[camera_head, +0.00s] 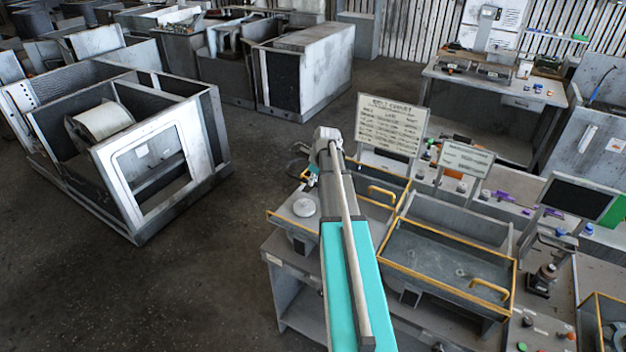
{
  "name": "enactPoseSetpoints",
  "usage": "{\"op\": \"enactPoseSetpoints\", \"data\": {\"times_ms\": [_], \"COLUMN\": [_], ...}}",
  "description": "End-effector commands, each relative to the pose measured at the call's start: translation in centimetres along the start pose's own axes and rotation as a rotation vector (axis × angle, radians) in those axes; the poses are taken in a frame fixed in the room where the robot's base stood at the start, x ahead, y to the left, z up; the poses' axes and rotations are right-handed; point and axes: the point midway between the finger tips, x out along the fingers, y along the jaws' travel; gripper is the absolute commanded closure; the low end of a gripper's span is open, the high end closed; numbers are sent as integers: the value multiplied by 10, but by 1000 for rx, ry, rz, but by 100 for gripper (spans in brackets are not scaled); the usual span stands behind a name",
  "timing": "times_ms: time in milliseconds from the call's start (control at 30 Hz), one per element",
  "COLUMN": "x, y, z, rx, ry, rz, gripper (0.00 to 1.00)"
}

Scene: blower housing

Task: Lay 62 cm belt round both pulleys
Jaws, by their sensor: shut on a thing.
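My arm reaches up from the bottom middle of the head view. My gripper (303,168) shows small and dark at its far end, left of the wrist and partly hidden by it. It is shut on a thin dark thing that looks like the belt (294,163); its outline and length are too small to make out. To the left stands an open blower housing (160,160) with a pale drum (103,120) inside. I cannot make out two pulleys.
A grey bin with yellow edges (440,275) stands right of my arm. Sign boards (390,125) and (466,158) rise behind the bins. A dark screen (578,197) stands at the right. Another metal cabinet (305,70) stands behind. The floor between housing and bench is clear.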

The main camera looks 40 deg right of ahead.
Motion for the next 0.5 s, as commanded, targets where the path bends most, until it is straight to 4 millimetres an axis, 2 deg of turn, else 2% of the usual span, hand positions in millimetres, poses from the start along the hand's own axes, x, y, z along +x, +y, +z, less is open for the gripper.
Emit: {"op": "enactPoseSetpoints", "data": {"times_ms": [500], "x": [41], "y": [1], "z": [-11], "rx": [-1], "ry": [0], "rz": [0], "gripper": [100]}}
